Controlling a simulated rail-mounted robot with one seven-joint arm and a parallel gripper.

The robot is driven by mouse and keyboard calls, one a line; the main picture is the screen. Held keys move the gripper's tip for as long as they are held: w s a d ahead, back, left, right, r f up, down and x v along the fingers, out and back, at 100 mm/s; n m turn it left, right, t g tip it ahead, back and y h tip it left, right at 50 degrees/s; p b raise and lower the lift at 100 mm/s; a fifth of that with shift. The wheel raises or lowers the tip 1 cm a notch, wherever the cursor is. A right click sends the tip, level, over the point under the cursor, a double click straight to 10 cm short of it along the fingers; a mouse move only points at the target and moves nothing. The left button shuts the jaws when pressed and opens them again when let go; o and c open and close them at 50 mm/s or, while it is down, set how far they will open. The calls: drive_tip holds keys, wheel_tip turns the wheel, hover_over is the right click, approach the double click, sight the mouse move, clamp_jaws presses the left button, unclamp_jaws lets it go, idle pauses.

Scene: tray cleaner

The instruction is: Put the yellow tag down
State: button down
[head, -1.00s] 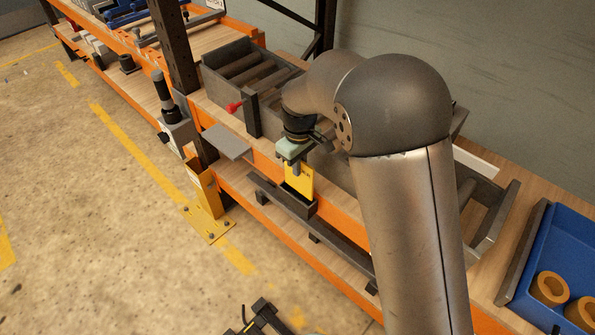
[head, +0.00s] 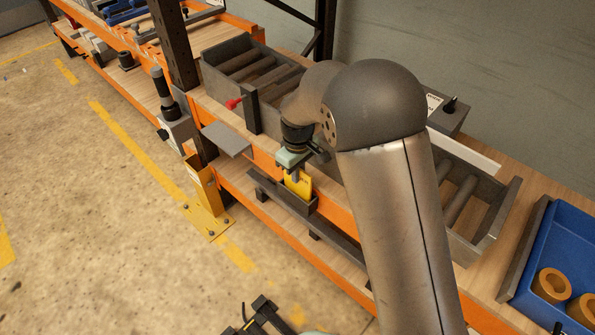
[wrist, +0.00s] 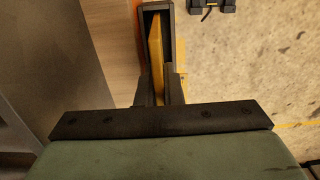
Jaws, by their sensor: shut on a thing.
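The yellow tag (head: 299,183) stands upright in a narrow dark holder (head: 301,205) on the front of the orange shelf. Its lower part is hidden inside the holder. My gripper (head: 296,172) is above the holder, shut on the top of the tag. In the wrist view the tag (wrist: 155,50) runs edge-on inside the holder's slot (wrist: 170,8), between the dark fingers of my gripper (wrist: 159,88). I cannot tell whether the tag touches the holder's floor.
A grey plate (head: 227,140) juts from the shelf edge left of my gripper. A roller tray (head: 240,68) with a red knob (head: 234,103) is behind it. A blue bin (head: 565,250) with brown rings is at the right. The floor in front is open.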

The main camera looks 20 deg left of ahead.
drive_tip(key=c, duration=1.6)
unclamp_jaws()
drive_tip(key=shift+o, duration=0.2)
wheel_tip(320, 180, up, 13)
drive_tip(key=s+d+r+m, duration=0.25)
drive_tip(key=s+d, duration=0.25)
drive_tip(key=d, duration=0.5)
drive_tip(key=s+d+r+m, duration=0.1)
drive_tip(key=s+d+m, duration=0.35)
drive_tip(key=d, duration=0.55)
drive_tip(key=s+d+f+m, duration=0.1)
drive_tip(key=s+d+m, duration=0.1)
drive_tip(key=s+d, duration=0.2)
drive_tip(key=s+d+f+m, duration=0.2)
drive_tip(key=s+d, duration=0.3)
drive_tip(key=s, duration=0.5)
drive_tip(key=shift+f+m, duration=0.3)
drive_tip(key=shift+m, duration=0.2)
